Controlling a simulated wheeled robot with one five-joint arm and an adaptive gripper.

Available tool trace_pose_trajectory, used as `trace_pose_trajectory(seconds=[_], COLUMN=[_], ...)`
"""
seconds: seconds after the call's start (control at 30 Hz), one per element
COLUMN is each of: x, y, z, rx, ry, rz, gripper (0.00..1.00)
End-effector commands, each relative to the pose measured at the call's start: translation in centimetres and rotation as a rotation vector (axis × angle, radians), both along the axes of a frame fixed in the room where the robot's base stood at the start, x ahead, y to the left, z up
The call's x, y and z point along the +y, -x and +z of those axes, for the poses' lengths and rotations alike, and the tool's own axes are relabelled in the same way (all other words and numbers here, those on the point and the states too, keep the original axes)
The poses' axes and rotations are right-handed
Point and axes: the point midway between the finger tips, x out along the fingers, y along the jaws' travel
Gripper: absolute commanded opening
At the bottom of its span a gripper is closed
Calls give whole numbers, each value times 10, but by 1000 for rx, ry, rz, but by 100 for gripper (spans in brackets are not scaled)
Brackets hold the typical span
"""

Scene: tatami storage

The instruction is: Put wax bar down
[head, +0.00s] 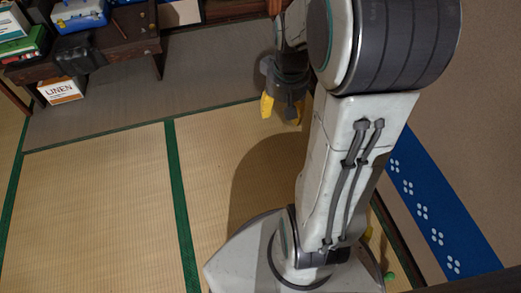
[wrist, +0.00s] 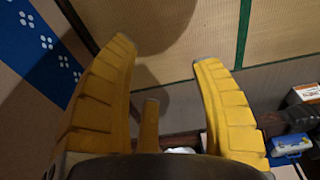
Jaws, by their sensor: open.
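My gripper (head: 281,108) hangs in the upper middle of the head view, its yellow fingers pointing down over the tatami. In the wrist view my gripper (wrist: 166,52) has its fingers spread wide apart, with a third finger between them. Nothing is held in the gap. I cannot make out a wax bar in either view. A small white patch (wrist: 181,150) shows low between the fingers in the wrist view, mostly hidden by the gripper; I cannot tell what it is.
A low dark wooden table (head: 128,47) at upper left carries a blue-and-white case (head: 80,17) and green boxes (head: 22,45). A LINEN box (head: 62,92) stands under it. A blue dotted strip (head: 440,220) runs along the right. The tatami floor (head: 95,200) at left is clear.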

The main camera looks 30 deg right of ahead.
Motion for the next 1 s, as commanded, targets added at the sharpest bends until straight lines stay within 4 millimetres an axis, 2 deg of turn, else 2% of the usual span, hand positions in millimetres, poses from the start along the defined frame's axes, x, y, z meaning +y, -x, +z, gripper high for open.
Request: trace_pose_trajectory(seconds=[0.03,0.2,0.4,0.63,1.0], x=[24,79,113,125,126], y=[9,47,86,105,107], z=[13,34,43,44,44], rx=[-16,-36,-51,-58,-58], ry=[3,-4,-12,-17,-18], rz=[43,143,222,258,262], gripper=[59,59,59,59,59])
